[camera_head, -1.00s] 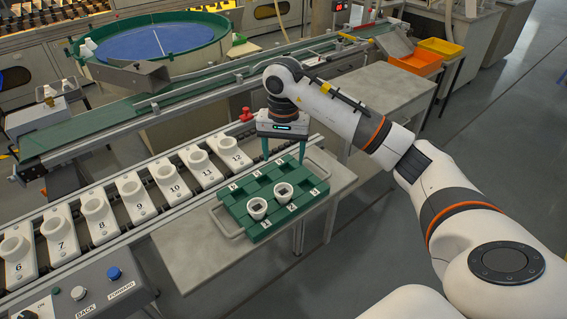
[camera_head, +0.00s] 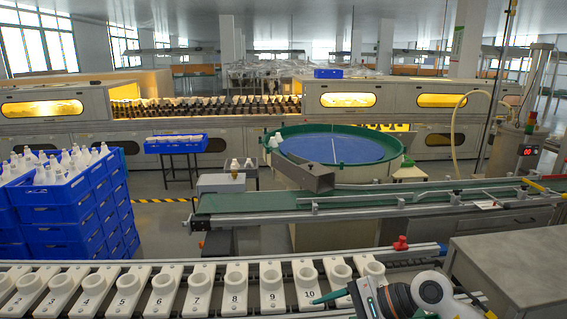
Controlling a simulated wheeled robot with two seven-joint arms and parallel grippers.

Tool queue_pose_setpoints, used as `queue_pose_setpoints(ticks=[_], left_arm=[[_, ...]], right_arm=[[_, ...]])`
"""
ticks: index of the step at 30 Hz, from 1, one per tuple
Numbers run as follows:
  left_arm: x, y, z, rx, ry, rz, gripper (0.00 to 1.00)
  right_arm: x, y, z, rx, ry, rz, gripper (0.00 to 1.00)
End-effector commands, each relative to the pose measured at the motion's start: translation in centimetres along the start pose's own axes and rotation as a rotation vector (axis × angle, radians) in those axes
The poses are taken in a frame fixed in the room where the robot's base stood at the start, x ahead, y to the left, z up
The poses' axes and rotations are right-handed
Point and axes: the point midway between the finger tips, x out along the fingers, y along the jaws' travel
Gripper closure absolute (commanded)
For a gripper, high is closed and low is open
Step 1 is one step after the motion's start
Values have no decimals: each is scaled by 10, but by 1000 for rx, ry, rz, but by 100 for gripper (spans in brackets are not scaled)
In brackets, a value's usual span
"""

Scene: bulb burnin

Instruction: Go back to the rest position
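My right gripper (camera_head: 331,297) is at the bottom right of the head view, in front of the row of numbered white holders (camera_head: 235,291). It points left, with one teal finger plainly in view. The rest of the gripper is cut off by the bottom edge, so its opening cannot be told. No object shows at the visible finger. My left gripper is not in view.
The holders stand along a conveyor (camera_head: 405,258) at the front. A red button (camera_head: 401,243) sits on its far rail. A grey table (camera_head: 515,265) is at the right. Blue crates with white bottles (camera_head: 62,205) stand at the left.

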Motion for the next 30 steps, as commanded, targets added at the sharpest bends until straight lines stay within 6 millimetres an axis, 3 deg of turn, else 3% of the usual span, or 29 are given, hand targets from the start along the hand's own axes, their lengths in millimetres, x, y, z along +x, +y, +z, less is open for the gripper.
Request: queue_pose_setpoints(ticks=[1, 4, 6, 9, 11, 14, 17, 20, 21, 25, 30], left_arm=[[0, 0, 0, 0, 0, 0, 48], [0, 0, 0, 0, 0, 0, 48], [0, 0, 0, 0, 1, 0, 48], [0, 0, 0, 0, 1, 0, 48], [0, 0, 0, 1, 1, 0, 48], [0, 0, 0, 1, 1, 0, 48], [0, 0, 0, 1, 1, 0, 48], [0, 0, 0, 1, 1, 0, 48], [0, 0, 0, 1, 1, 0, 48], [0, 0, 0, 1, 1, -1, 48], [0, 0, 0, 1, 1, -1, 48]], right_arm=[[12, 5, -27, 118, 135, 107, 32], [11, 24, -68, 398, 394, 313, 32], [0, 38, -84, 621, 575, 444, 32], [-26, 51, -86, 970, 824, 614, 32], [-44, 54, -76, 1193, 967, 711, 32], [-68, 44, -42, 1580, 1193, 867, 32], [-83, 14, 1, 1977, 1397, 1026, 32], [-84, -38, 42, 2376, 1570, 1203, 32], [-82, -64, 55, -2330, -1497, -1181, 32], [-68, -145, 76, -1983, -1169, -1043, 32], [-53, -222, 71, -1680, -896, -957, 32]])
